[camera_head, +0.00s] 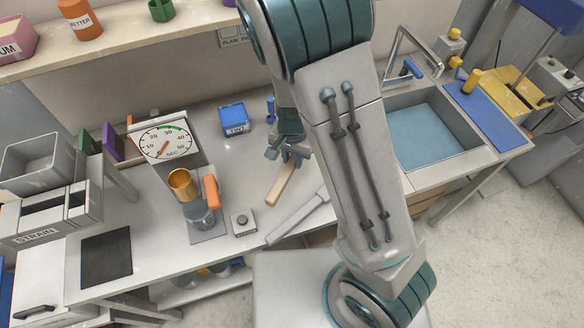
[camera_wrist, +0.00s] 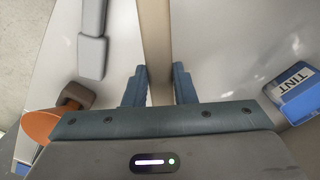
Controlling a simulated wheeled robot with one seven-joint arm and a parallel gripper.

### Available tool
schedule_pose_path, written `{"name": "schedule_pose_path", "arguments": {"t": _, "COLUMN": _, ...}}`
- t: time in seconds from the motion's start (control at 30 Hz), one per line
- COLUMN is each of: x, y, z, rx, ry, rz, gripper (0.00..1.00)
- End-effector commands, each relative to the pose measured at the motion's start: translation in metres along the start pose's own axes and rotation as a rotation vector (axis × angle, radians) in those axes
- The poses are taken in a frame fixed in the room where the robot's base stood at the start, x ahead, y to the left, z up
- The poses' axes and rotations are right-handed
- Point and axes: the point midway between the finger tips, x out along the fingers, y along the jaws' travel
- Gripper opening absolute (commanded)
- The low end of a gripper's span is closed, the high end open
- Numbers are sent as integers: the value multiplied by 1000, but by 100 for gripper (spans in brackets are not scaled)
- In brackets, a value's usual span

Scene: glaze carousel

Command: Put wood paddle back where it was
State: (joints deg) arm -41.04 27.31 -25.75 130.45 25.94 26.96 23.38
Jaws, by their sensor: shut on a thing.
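The wood paddle (camera_head: 281,185) is a long, pale tan stick over the white counter in the head view. My gripper (camera_head: 290,155) is shut on its upper end, and my arm hides part of that area. In the wrist view the paddle (camera_wrist: 155,45) runs up between the two blue fingers of my gripper (camera_wrist: 159,88). I cannot tell whether the paddle touches the counter.
A grey bar-shaped tool (camera_head: 297,217) lies right of the paddle. A blue TINT box (camera_head: 234,118) stands behind. A dial gauge (camera_head: 165,142), an orange-handled device (camera_head: 211,192) and a small button box (camera_head: 243,222) are left. A sink (camera_head: 425,135) is right.

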Motion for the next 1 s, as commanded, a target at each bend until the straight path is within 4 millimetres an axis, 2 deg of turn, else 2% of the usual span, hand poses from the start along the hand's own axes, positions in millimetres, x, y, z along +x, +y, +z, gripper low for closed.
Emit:
{"name": "schedule_pose_path", "arguments": {"t": 0.03, "x": 13, "y": 1, "z": 0, "rx": 2, "ry": -3, "rz": 5, "gripper": 0}}
{"name": "schedule_pose_path", "arguments": {"t": 0.1, "x": 25, "y": 1, "z": 0, "rx": 2, "ry": -3, "rz": 4, "gripper": 0}}
{"name": "schedule_pose_path", "arguments": {"t": 0.37, "x": 46, "y": 0, "z": 0, "rx": 1, "ry": -1, "rz": 1, "gripper": 0}}
{"name": "schedule_pose_path", "arguments": {"t": 0.57, "x": 74, "y": 1, "z": 0, "rx": 3, "ry": -2, "rz": 2, "gripper": 0}}
{"name": "schedule_pose_path", "arguments": {"t": 0.9, "x": 79, "y": 0, "z": 0, "rx": -1, "ry": -1, "rz": -1, "gripper": 0}}
{"name": "schedule_pose_path", "arguments": {"t": 0.93, "x": 79, "y": 0, "z": 0, "rx": -1, "ry": -1, "rz": 0, "gripper": 27}}
{"name": "schedule_pose_path", "arguments": {"t": 1.0, "x": 78, "y": 0, "z": 0, "rx": 0, "ry": -1, "rz": 0, "gripper": 46}}
